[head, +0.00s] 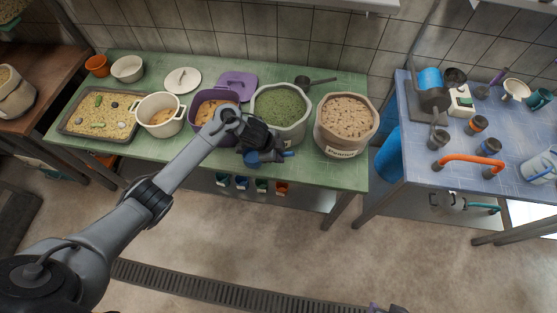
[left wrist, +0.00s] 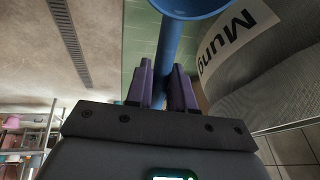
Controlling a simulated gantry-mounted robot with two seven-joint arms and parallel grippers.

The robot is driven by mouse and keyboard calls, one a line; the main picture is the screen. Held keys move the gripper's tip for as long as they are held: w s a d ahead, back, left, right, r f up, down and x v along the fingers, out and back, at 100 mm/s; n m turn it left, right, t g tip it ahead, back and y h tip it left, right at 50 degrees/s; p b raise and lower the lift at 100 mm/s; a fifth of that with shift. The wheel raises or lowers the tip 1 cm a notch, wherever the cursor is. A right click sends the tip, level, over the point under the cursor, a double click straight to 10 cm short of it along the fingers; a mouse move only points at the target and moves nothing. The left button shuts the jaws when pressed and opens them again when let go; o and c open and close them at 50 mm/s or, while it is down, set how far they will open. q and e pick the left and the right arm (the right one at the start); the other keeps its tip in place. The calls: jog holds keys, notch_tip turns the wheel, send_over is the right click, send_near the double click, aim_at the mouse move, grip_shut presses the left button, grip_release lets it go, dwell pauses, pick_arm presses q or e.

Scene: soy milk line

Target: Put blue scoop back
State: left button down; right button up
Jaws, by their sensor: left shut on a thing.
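My left gripper (head: 259,150) is shut on the handle of the blue scoop (head: 268,157), at the front edge of the green table, before the sack of green beans (head: 279,102). In the left wrist view the purple fingertips (left wrist: 164,85) sit on both sides of the blue handle. The scoop's round blue bowl (left wrist: 192,6) is cut by the top edge, beside the grey sack labelled "Mung" (left wrist: 228,40). Small coloured pieces, one of them blue (head: 241,183), hang in a row below the table's front edge. A purple and dark tip (head: 385,308), probably my right gripper, barely shows at the bottom.
The green table (head: 330,170) also holds a sack of tan beans (head: 347,122), a purple pot (head: 197,117), a cream pot (head: 160,122) and a sprout tray (head: 72,126). A dark scoop (head: 318,80) lies behind. A blue-topped bench (head: 420,171) stands right. Floor in front is clear.

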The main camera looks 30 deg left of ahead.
pick_arm(q)
notch_tip(320, 180, down, 3)
jog(key=shift+f+b, duration=0.15)
jog(key=shift+b, duration=0.35)
jog(key=shift+f, duration=0.1)
jog(key=c, duration=1)
grip_release()
jog(key=shift+f, duration=0.1)
